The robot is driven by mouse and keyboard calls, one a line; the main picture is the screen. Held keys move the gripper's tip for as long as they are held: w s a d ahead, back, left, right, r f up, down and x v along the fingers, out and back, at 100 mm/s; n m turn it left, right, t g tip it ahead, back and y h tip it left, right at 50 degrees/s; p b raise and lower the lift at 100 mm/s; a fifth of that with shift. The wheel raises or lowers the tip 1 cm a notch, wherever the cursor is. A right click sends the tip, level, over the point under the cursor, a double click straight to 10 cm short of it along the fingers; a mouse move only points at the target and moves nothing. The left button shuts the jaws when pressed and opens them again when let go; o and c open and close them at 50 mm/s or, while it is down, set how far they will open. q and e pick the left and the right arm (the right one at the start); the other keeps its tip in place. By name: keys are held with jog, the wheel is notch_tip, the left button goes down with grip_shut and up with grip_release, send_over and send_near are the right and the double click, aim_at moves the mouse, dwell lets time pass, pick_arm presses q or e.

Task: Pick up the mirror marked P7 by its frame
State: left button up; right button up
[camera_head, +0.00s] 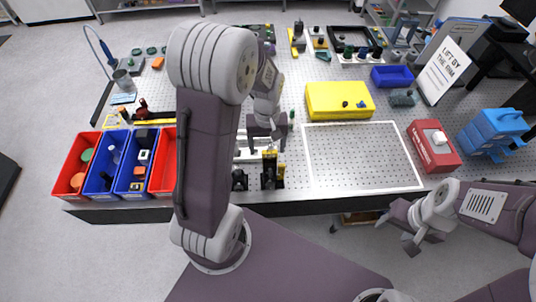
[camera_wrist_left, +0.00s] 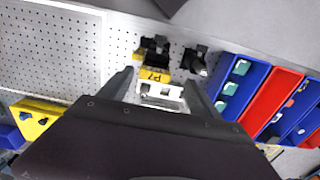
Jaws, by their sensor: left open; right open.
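The mirror marked P7 shows in the left wrist view as a yellow label (camera_wrist_left: 153,75) on a dark mount. In the head view it stands near the table's front edge as a dark mount with a yellow top (camera_head: 270,168). My left gripper (camera_head: 268,143) is open just behind and above it, its fingers pointing down. In the left wrist view the open fingers (camera_wrist_left: 160,92) lie either side of a white part, with the P7 label just beyond. I cannot tell any contact. My right gripper (camera_head: 399,228) is open and empty in front of the table.
A second dark mount (camera_head: 240,180) stands close left of P7, also seen in the left wrist view (camera_wrist_left: 196,63). Red and blue bins (camera_head: 101,163) line the left. A white-outlined area (camera_head: 362,157) on the right is clear. A yellow box (camera_head: 338,99) stands behind it.

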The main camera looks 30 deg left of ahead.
aim_at(269, 156)
pick_arm(q)
jog(key=shift+a+f, duration=0.1)
jog(key=shift+f, duration=0.35)
jog(key=shift+w+f, duration=0.1)
jog(key=shift+f, duration=0.05)
jog(key=shift+w+d+f, duration=0.15)
jog(key=shift+d+f, duration=0.1)
jog(key=shift+d, duration=0.1)
notch_tip(269, 156, down, 4)
jog(key=shift+d+p, duration=0.15)
jog(key=shift+p, duration=0.8)
jog(key=shift+a+f, duration=0.2)
jog(key=shift+f, duration=0.2)
jog(key=shift+d, duration=0.15)
jog(key=c, duration=1.5)
